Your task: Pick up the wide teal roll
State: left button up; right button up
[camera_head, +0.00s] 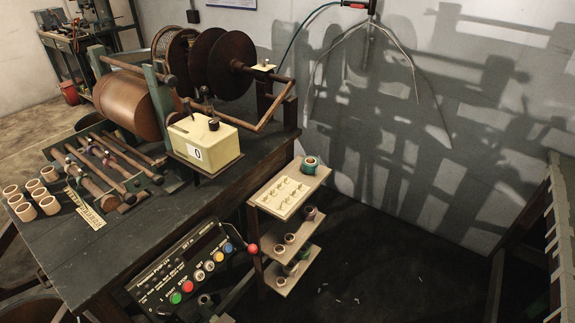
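A teal roll (310,165) with a tan core stands at the far end of the top shelf (262,196) of a small stand beside the table. It looks wide for its height. Another teal-green roll (304,253) is lower on the same stand, partly hidden by the shelf above. I cannot tell for certain which of the two is wider. Neither of my grippers shows in the head view, and nothing is touching the rolls.
A card of small hooks (284,196) lies next to the upper teal roll. Other rolls (290,239) fill the lower shelves. The winding machine (205,65), cream box (205,142) and control panel (185,270) are left of the stand. Open floor (400,265) lies to its right.

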aim_at(308, 168)
jog(key=i+l+u, duration=0.25)
jog(key=u, duration=0.2)
jog(key=i+l+u, duration=0.15)
jog(key=l+u, duration=0.2)
jog(key=u, duration=0.15)
jog(key=i+l+u, duration=0.1)
jog(key=l+u, duration=0.35)
